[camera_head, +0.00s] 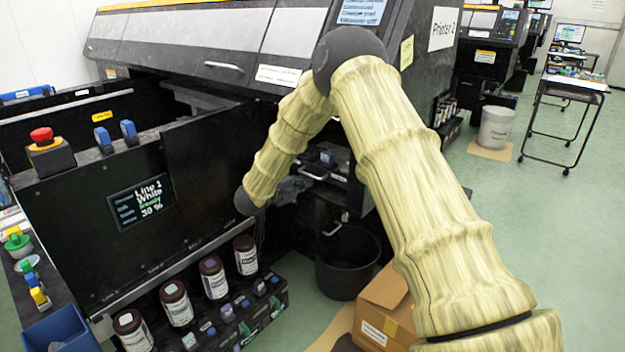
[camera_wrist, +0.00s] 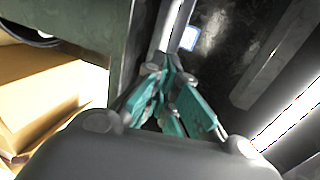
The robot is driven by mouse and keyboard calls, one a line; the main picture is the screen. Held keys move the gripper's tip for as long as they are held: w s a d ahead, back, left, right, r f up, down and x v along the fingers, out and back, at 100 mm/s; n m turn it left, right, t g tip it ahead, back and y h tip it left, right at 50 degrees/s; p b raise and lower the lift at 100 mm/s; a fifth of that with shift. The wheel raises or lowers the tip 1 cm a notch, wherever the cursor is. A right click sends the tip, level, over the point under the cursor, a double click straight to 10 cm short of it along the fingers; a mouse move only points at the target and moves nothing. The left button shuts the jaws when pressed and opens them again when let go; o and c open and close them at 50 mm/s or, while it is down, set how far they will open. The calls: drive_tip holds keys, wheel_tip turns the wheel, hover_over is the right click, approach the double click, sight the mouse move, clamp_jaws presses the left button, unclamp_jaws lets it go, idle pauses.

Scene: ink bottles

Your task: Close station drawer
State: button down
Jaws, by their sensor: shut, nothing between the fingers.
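The printer's side station has a dark drawer (camera_head: 338,178) under the sloped housing, with a pale bar handle (camera_head: 313,173) on its front. It appears partly pulled out, with small items on top, though my arm hides part of it. My gripper (camera_head: 290,188) is beside the drawer front, left of and below the handle, mostly behind my arm. In the wrist view my gripper (camera_wrist: 165,70) has its green fingers together and empty. Its tips are close to a pale metal edge (camera_wrist: 165,28); contact cannot be told.
A black bucket (camera_head: 347,265) and a cardboard box (camera_head: 385,305) stand on the floor below. Brown ink bottles (camera_head: 213,278) line the shelf at lower left. An open black bay (camera_head: 80,115) is at left.

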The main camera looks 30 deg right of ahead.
drive_tip(key=p+v, duration=0.1)
drive_tip(key=v, duration=0.9)
drive_tip(key=s+a+f+n+t+y, duration=0.1)
drive_tip(key=s+a+f+n+y, duration=0.1)
drive_tip(key=s+f+n, duration=0.45)
drive_tip(key=s+a+f+n+t+y, duration=0.1)
drive_tip(key=a+f+n+y, duration=0.2)
drive_tip(key=f, duration=0.6)
drive_tip(key=s+a+f+n+t+y, duration=0.1)
drive_tip(key=s+f+n+y, duration=0.15)
drive_tip(key=f+n, duration=0.45)
drive_tip(key=s+a+f+n+g+y, duration=0.2)
drive_tip(key=s+a+f+n, duration=0.15)
drive_tip(key=s+f, duration=0.5)
drive_tip(key=s+a+f+n+g+y, duration=0.1)
drive_tip(key=s+a+f+n+y, duration=0.25)
drive_tip(key=s, duration=0.85)
drive_tip(key=s+f+n+g+y, duration=0.1)
drive_tip(key=s+f+n+g, duration=0.2)
drive_tip(key=s, duration=0.8)
drive_tip(key=s+f+n+g+y, duration=0.1)
drive_tip(key=s+n+g, duration=0.3)
drive_tip(key=s, duration=0.8)
wheel_tip(320, 180, up, 22)
drive_tip(key=t+p, duration=0.1)
drive_tip(key=p, duration=2)
drive_tip(key=shift+w+a+f+n, duration=0.2)
drive_tip(key=shift+a+n, duration=0.1)
drive_tip(key=shift+n, duration=0.15)
